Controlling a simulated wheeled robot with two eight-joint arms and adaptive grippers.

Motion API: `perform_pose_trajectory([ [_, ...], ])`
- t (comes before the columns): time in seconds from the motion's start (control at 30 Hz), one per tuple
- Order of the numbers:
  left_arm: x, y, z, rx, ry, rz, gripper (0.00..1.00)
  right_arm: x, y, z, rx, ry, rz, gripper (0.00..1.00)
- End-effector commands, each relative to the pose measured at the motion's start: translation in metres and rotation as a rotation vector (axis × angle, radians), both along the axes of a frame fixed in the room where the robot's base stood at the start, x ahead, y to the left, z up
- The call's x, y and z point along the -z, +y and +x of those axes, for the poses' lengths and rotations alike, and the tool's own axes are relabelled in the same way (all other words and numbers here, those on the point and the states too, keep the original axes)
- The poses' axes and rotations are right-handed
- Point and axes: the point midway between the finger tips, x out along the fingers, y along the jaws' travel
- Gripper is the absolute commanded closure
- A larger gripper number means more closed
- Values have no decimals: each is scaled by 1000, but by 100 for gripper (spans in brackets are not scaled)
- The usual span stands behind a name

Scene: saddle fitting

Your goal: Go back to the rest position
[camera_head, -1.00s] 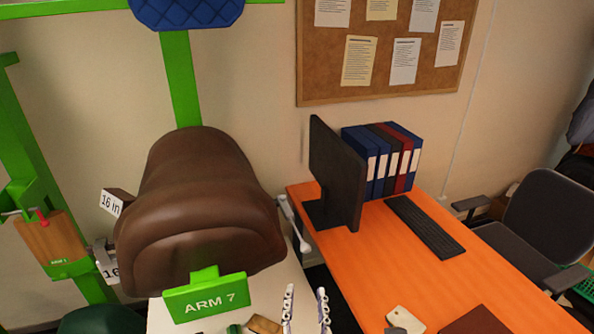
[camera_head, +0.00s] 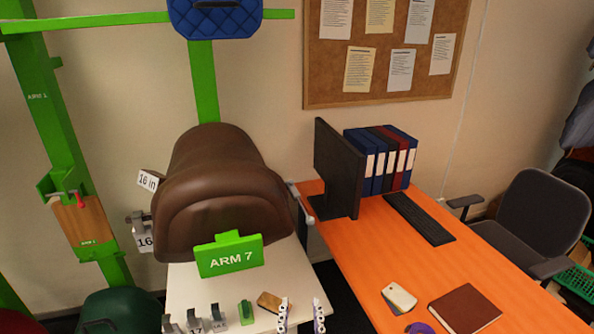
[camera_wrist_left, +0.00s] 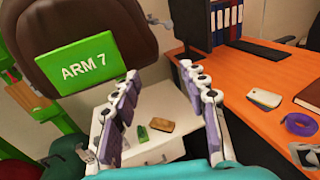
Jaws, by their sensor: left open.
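My left gripper (camera_head: 300,316) shows at the bottom of the head view, its two fingers apart with nothing between them. In the left wrist view its open fingers (camera_wrist_left: 166,108) reach forward over the white cabinet. A brown saddle (camera_head: 222,200) sits on a green stand arm with an "ARM 7" sign (camera_head: 230,257) in front of it. The sign also shows in the left wrist view (camera_wrist_left: 86,66), to the left of the fingers. The gripper is apart from the saddle and sign. My right gripper is not in view.
A white cabinet top (camera_head: 285,262) holds several small items, including a brown block (camera_head: 269,301). An orange desk (camera_head: 380,255) at right carries a monitor (camera_head: 337,168), binders, a keyboard and a brown book (camera_head: 465,308). A green frame (camera_head: 50,130) stands at left.

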Motion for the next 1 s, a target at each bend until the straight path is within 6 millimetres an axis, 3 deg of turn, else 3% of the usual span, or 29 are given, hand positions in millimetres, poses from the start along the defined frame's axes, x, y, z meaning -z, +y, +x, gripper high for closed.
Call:
perform_pose_trajectory([
  [0.27, 23, 47, 14, -151, 133, -328, 56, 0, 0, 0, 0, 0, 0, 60],
  [0.47, 48, 96, 16, -363, 240, -745, 56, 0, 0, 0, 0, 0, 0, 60],
  [0.57, 62, 125, 11, -521, 281, -1035, 56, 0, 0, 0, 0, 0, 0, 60],
  [0.73, 85, 174, -18, -931, 263, -1753, 56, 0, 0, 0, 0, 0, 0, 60],
  [0.9, 87, 189, -49, -1304, 117, -2406, 56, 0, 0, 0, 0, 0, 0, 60],
  [1.0, 83, 189, -58, -1433, 38, -2634, 56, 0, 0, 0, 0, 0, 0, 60],
])
